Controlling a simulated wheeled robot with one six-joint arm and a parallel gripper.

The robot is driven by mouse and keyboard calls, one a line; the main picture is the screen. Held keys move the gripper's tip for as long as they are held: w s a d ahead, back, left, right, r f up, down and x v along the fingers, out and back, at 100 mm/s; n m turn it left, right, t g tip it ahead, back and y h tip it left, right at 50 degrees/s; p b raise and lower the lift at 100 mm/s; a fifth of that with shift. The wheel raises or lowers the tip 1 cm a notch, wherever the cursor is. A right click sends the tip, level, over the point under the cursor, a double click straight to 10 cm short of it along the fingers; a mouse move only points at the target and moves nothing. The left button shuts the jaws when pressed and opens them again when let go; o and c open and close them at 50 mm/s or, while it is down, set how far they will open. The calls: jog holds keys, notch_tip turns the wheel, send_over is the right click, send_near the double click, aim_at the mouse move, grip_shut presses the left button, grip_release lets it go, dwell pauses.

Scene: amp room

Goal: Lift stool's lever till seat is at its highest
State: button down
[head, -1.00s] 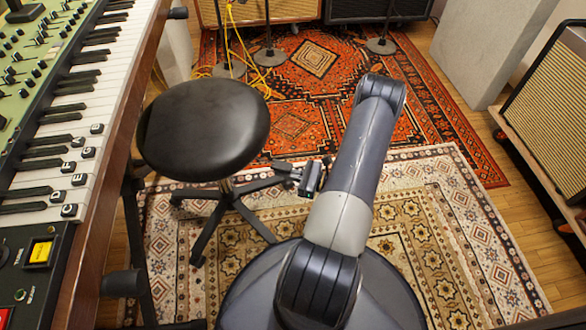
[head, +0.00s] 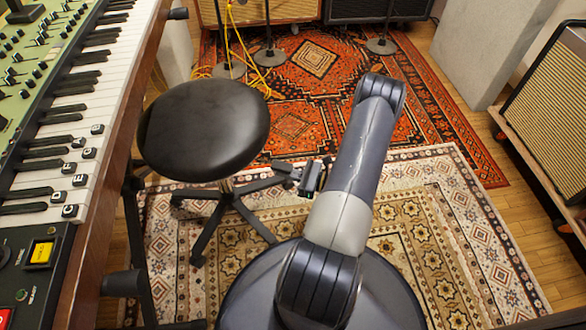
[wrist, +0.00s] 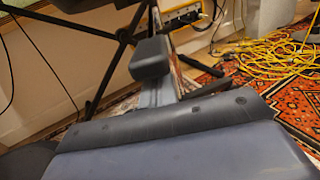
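The stool has a round black seat (head: 203,130) on a short metal column (head: 226,187) over a dark star-shaped base (head: 236,205). It stands left of my arm in the head view. I cannot make out the lever; the seat and my gripper may cover it. My gripper (head: 288,172) is low, just right of the column and below the seat's right edge. I cannot tell whether it touches the stool or how far its fingers are apart. In the wrist view, a dark block (wrist: 150,58) shows beyond the grey-blue body at the bottom; I cannot tell whether it is a finger.
A keyboard (head: 75,120) stands close on the stool's left, its stand leg (head: 137,225) beside the base. Patterned rugs (head: 440,230) cover the floor. Yellow cables (wrist: 270,62) lie behind, near amplifiers (head: 258,10). Another amplifier (head: 550,110) is at the right.

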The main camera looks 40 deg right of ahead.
jog(key=shift+r+p, duration=4.35)
jog(key=shift+r, duration=2.4)
jog(key=shift+f, duration=0.2)
jog(key=shift+f+b, duration=2.05)
jog(key=shift+f, duration=0.1)
jog(key=b+v, duration=0.1)
jog(key=v, duration=0.9)
jog(key=p+x, duration=0.1)
jog(key=x, duration=0.9)
